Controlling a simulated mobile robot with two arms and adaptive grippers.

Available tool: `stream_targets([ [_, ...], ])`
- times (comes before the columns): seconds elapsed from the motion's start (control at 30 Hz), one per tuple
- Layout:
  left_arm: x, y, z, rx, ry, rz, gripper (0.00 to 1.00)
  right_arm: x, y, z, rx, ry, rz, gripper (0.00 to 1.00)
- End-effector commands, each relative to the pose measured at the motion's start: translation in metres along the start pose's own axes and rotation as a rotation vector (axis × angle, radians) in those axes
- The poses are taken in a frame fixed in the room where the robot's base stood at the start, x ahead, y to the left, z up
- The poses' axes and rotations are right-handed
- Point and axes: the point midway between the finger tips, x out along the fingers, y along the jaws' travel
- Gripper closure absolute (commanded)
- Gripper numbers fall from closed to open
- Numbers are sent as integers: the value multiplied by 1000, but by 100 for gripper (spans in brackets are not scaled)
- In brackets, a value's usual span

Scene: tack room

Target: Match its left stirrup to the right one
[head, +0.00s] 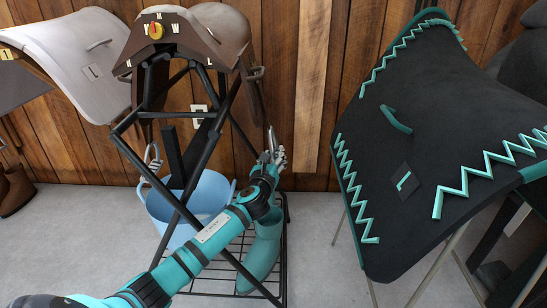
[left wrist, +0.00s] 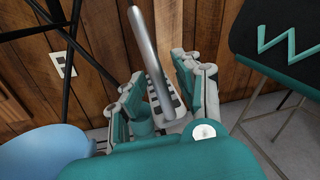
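A brown saddle (head: 178,38) sits on a black metal stand (head: 187,150). One metal stirrup (head: 153,157) hangs at the picture's left side of the saddle. The other stirrup (head: 271,137) is at the picture's right, beside my left gripper (head: 273,157). In the left wrist view this stirrup (left wrist: 150,45) shows as a metal bar and a ridged tread between the two fingers of my left gripper (left wrist: 160,92). The fingers are spread, with visible room around the bar; contact with the tread's edges is unclear. My right gripper is out of view.
A blue bucket (head: 190,200) and a teal boot (head: 262,250) are low at the stand. A black saddle pad with teal zigzags (head: 440,130) hangs on a rack at right. A pale pad (head: 80,55) hangs at left. A wooden wall is close behind.

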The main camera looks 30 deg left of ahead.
Motion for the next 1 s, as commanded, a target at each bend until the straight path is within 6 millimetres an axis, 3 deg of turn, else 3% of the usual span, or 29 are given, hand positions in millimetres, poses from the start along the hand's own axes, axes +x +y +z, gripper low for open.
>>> stream_targets([
  [0.03, 0, 0, 0, 0, 0, 0, 74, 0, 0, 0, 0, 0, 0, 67],
  [0.23, 0, 0, 0, 0, 0, 0, 100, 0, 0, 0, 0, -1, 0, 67],
  [0.73, 0, 0, -2, -2, 1, 1, 100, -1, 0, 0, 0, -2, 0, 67],
  [1.0, 1, 2, -50, -3, 4, 0, 100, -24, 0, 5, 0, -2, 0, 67],
])
